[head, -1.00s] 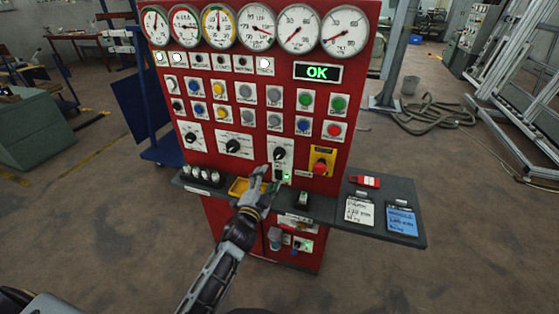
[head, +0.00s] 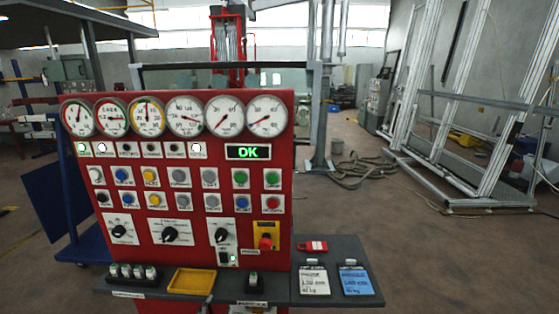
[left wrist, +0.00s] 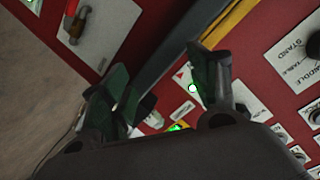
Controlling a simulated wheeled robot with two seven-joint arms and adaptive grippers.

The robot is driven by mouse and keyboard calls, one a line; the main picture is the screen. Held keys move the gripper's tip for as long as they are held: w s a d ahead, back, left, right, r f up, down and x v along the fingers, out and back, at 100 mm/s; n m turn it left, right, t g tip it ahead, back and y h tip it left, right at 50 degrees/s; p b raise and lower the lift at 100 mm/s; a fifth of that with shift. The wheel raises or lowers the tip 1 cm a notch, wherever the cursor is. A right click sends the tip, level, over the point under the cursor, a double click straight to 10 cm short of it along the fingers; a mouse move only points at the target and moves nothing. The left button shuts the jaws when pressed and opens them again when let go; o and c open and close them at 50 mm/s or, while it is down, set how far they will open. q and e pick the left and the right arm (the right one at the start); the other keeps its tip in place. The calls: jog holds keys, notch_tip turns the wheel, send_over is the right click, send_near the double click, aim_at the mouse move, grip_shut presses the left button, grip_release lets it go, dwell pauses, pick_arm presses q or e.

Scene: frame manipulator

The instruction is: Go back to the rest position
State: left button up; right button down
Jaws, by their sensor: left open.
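My left gripper (left wrist: 158,80) is open and empty in the left wrist view, its two dark fingers apart in front of the red control panel (left wrist: 268,62). I cannot tell whether it touches the panel. In the head view, only a thin grey piece, possibly of my left arm, shows at the bottom edge below the yellow tray. My right gripper is not in view.
A grey shelf (head: 335,252) juts from the panel, with a yellow tray (head: 192,282), a white card (head: 314,282), a blue card (head: 356,283) and a red tag (head: 313,247). A blue cart (head: 85,245) stands left. Metal frames (head: 470,150) stand right. The floor (head: 420,240) at right is clear.

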pick_arm(q)
jog(key=s+a+f+n+g, duration=0.1)
jog(key=s+f+g, duration=0.1)
jog(key=s+f, duration=0.7)
jog(key=s+f+n+g, duration=0.25)
jog(key=s+f, duration=0.25)
jog(key=f, duration=0.8)
jog(key=s+a+f+g, duration=0.1)
jog(key=s+f+g, duration=0.2)
jog(key=s+f, duration=0.55)
jog(key=s+a+f+g, duration=0.1)
jog(key=s+f, duration=0.4)
jog(key=s, duration=0.5)
jog(key=s+a+f+n+g, duration=0.1)
jog(key=s+f+g, duration=0.2)
jog(key=s, duration=0.6)
jog(key=s+a+f+g, duration=0.1)
jog(key=s+f+g, duration=0.1)
jog(key=s+f, duration=0.6)
jog(key=s, duration=0.2)
jog(key=shift+s+a+y, duration=0.2)
jog(key=shift+s+y, duration=0.1)
jog(key=shift+s, duration=0.05)
jog(key=shift+f+n, duration=0.1)
jog(key=shift+n, duration=0.15)
